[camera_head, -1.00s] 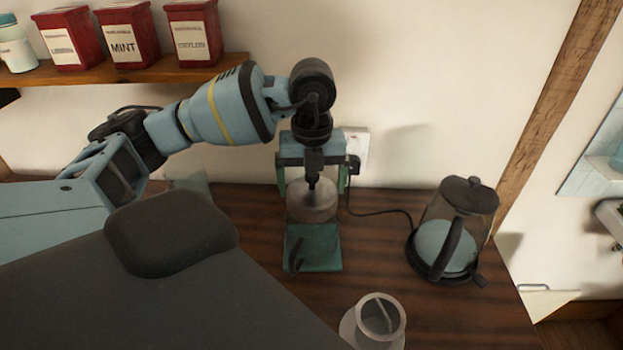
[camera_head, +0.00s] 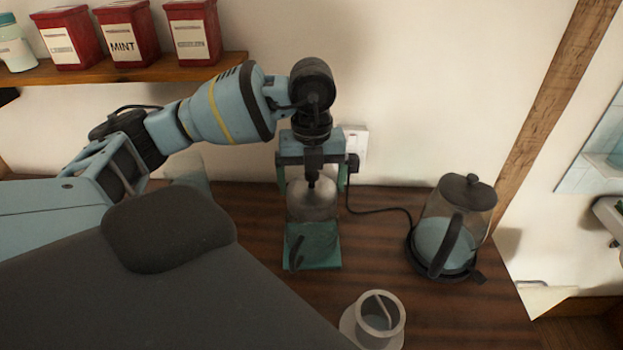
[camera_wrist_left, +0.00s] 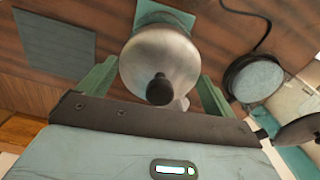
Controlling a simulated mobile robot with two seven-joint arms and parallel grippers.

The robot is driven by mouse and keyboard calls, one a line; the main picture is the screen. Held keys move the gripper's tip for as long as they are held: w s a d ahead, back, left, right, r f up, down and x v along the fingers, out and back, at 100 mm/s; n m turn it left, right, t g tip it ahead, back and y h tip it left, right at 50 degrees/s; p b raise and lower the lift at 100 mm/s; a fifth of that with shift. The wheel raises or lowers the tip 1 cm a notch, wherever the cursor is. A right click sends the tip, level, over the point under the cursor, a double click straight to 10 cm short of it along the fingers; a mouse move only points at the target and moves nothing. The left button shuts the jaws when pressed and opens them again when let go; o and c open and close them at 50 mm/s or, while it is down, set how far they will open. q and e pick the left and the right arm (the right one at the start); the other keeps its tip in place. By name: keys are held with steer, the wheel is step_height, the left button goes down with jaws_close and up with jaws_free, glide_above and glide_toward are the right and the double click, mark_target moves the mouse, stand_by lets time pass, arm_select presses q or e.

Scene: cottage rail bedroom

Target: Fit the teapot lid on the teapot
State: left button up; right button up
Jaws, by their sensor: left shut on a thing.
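My left gripper (camera_head: 312,190) is over the middle of the wooden counter, its fingers pointing down. In the left wrist view, its two green fingers (camera_wrist_left: 157,85) stand on either side of a round silver lid (camera_wrist_left: 175,55) with a black knob. The fingers are shut on this lid, which also shows in the head view (camera_head: 312,203). Below it is a teal piece (camera_head: 322,257) with a dark curved handle in front, seemingly where the teapot stands. The teapot body is mostly hidden, and I cannot tell whether the lid touches it. My right gripper is not in view.
A glass kettle (camera_head: 437,240) with a dark lid and handle stands to the right, its cord running to the wall socket. A pale cup (camera_head: 396,327) stands at the front. Red tins (camera_head: 128,40) line a wall shelf (camera_head: 150,70). Bare counter lies between cup and kettle.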

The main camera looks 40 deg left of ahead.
arm_select(q)
steer(key=shift+f, duration=0.15)
steer(key=shift+f+b, duration=0.35)
steer(key=shift+f, duration=0.8)
steer(key=shift+f, duration=0.3)
stand_by(0.7)
steer(key=o, duration=0.8)
steer(key=shift+o, duration=0.2)
step_height(320, 180, up, 8)
steer(key=shift+f, duration=0.1)
stand_by(0.4)
